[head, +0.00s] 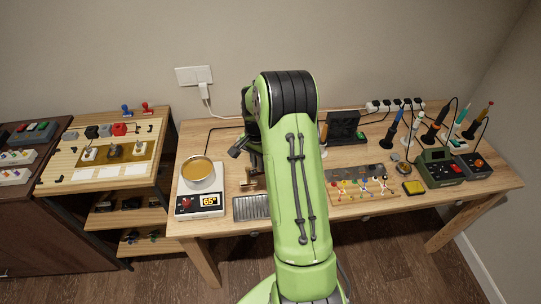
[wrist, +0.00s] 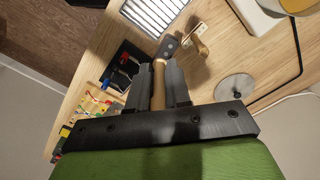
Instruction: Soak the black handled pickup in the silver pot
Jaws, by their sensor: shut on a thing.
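In the wrist view my gripper (wrist: 158,88) is shut on the tan handle of the black handled pickup (wrist: 168,46). Its dark head points away from the jaws, above the table. The silver pot (head: 198,183), with amber liquid inside, stands on a white heater reading about 65° at the table's left. The pot shows partly at the wrist view's top right corner (wrist: 298,5). The pickup is apart from the pot.
A metal grille tray (head: 250,208) lies right of the heater. Soldering tools (head: 440,165) and colored parts crowd the table's right side.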

